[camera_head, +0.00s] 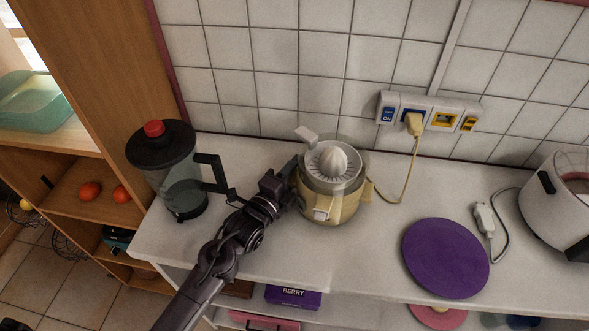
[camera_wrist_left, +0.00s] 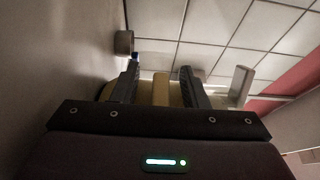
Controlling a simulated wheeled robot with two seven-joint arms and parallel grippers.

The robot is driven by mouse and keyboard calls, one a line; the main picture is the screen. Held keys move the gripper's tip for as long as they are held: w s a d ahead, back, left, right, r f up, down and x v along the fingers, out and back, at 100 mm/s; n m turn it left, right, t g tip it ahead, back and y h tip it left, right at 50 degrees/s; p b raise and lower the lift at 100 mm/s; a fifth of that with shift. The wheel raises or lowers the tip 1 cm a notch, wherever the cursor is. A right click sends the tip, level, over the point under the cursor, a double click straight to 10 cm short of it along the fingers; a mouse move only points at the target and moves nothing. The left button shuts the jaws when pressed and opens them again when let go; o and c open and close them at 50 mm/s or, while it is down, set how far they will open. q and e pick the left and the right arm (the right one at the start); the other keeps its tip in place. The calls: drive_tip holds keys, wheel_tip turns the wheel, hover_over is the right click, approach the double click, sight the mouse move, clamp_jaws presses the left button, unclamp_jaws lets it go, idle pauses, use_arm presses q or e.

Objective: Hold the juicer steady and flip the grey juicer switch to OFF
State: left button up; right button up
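The juicer (camera_head: 331,190) stands upright on the counter, with a pale yellow body, a clear bowl and a ribbed white cone. A small off-white part (camera_head: 320,214) sits low on its front. A light grey tab (camera_head: 305,135) sticks out at its upper left. I cannot tell which one is the switch, or its setting. My left gripper (camera_head: 292,192) is at the juicer's left side. In the left wrist view its two fingers (camera_wrist_left: 160,85) are apart, with a narrow yellow part of the juicer (camera_wrist_left: 161,90) between them and gaps on both sides. My right gripper is not in view.
A blender jug (camera_head: 175,175) with a red knob stands left of my arm. A wall socket panel (camera_head: 428,108) holds a yellow plug with its cord. A purple disc (camera_head: 445,257) lies at right, near a white pot (camera_head: 566,203). The counter between juicer and disc is clear.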

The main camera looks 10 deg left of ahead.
use_arm(q)
drive_tip(key=shift+w+d, duration=0.1)
drive_tip(key=shift+w, duration=0.2)
drive_tip(key=shift+c, duration=0.4)
clamp_jaws()
idle(1.2)
